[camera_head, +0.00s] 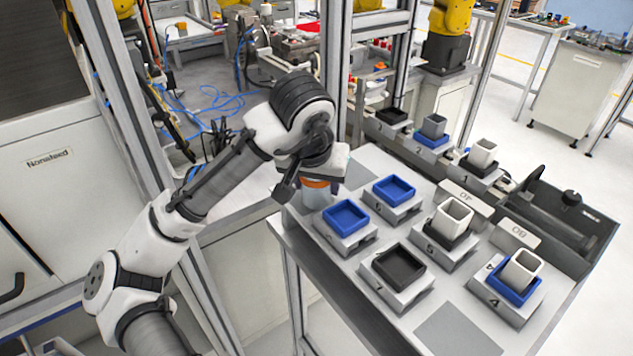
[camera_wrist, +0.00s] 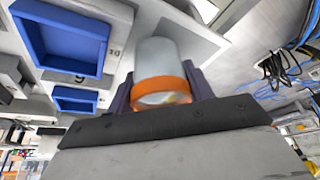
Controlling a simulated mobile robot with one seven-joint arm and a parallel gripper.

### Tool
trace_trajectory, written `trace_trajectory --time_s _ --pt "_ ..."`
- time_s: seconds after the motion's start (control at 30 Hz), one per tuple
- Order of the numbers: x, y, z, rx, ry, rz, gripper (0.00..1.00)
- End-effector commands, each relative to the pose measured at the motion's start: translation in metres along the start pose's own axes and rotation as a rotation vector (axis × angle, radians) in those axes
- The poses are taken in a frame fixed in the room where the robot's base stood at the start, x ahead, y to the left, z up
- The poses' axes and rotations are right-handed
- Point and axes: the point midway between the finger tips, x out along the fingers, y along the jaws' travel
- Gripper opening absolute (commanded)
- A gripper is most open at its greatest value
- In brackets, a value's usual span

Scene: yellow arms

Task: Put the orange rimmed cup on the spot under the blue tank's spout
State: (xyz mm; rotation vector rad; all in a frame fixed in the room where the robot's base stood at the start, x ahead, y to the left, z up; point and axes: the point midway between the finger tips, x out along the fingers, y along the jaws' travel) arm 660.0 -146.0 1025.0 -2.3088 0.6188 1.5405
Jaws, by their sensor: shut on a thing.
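The orange rimmed cup (camera_head: 316,200) is pale grey with an orange band, at the upper left corner of the grey table in the head view. It also shows in the wrist view (camera_wrist: 162,58), with its orange rim nearest the camera. My gripper (camera_head: 314,186) has one finger on each side of the cup near the rim and is shut on it; the fingers also show in the wrist view (camera_wrist: 160,95). My wrist partly covers the cup in the head view. Whether its bottom touches the table, I cannot tell. No blue tank or spout is recognisable in either view.
Right of the cup, the grey table (camera_head: 452,330) bears raised holders with blue trays (camera_head: 346,216) (camera_head: 394,189), a black tray (camera_head: 399,265) and white square cups (camera_head: 453,217) (camera_head: 522,267). A metal frame post (camera_head: 333,70) stands behind my gripper.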

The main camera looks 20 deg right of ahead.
Motion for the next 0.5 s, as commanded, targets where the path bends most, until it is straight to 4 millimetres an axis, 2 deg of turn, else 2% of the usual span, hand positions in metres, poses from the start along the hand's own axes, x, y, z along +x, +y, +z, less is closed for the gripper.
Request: trace_trajectory --time_s 0.4,0.43,0.5 --pt "0.0088 0.0004 0.0038 0.001 0.001 0.001 0.29" --pt "0.0081 0.0003 0.0035 0.001 0.001 0.001 0.54" --pt "0.0077 0.0003 0.0033 0.001 0.001 0.001 0.63"
